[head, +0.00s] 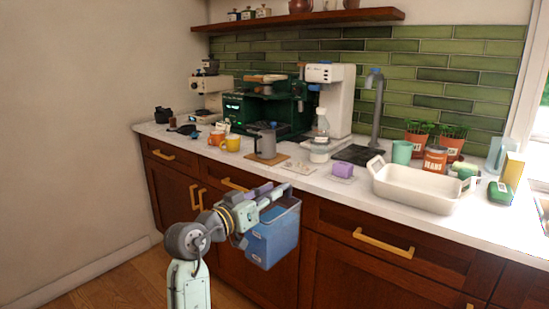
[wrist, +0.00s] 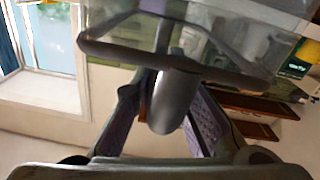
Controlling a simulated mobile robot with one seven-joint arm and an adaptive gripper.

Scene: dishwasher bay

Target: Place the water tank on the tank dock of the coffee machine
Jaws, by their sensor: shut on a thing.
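The water tank (head: 272,238) is a translucent blue box with a grey rim. In the head view it hangs roughly upright in front of the cabinet fronts, below the counter's edge. My gripper (head: 268,194) is shut on its handle at the top. In the wrist view the grey handle (wrist: 175,98) lies between the purple finger pads, with the clear tank wall beyond. A tall white machine (head: 337,95) stands at the back of the counter, beside a dark green espresso machine (head: 270,108). I cannot tell for sure which one has the tank dock.
A large white basin (head: 415,188) stands right. A cabinet handle (head: 383,243) juts out right of the tank.

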